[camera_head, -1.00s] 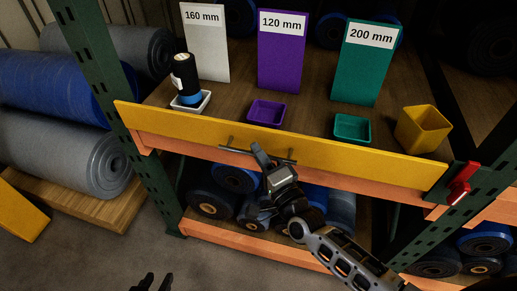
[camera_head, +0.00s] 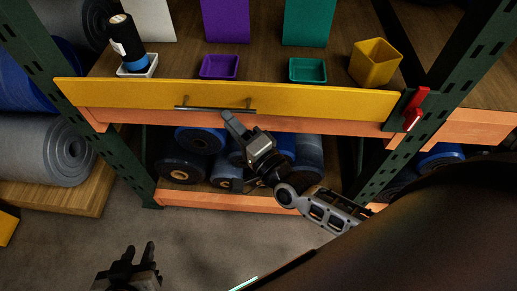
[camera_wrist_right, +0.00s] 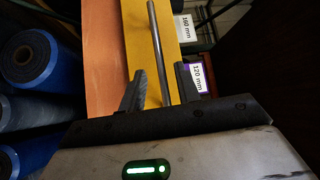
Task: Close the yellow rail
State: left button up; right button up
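The yellow rail (camera_head: 310,100) runs across the front edge of the shelf in the head view, above an orange beam. A dark bar handle (camera_head: 200,109) is fixed to its face. My right gripper (camera_head: 232,118) is at the handle. In the right wrist view the handle bar (camera_wrist_right: 158,40) passes between the two fingers of that gripper (camera_wrist_right: 160,88), with gaps showing, so it looks open around the bar. The yellow rail (camera_wrist_right: 140,45) lies behind it. My left gripper (camera_head: 140,247) is open and empty, low over the floor. A red latch (camera_head: 418,100) sits on the right green post.
On the shelf stand a black bottle (camera_head: 125,38) in a white tray, a purple tray (camera_head: 219,67), a teal tray (camera_head: 307,70) and a yellow bin (camera_head: 374,62). Several rolls (camera_head: 200,140) lie below. The floor (camera_head: 210,235) in front is clear.

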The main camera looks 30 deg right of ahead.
jog(key=b+v, duration=0.1)
jog(key=v, duration=0.9)
jog(key=shift+s, duration=0.2)
jog(key=s+a+f+n+g+h, duration=0.1)
jog(key=s+f+n+g, duration=0.3)
jog(key=n, duration=1.2)
notch_tip(320, 180, down, 5)
jog(key=a+g, duration=0.1)
jog(key=g, duration=0.3)
jog(key=shift+g+h, duration=0.3)
jog(key=shift+s, duration=0.1)
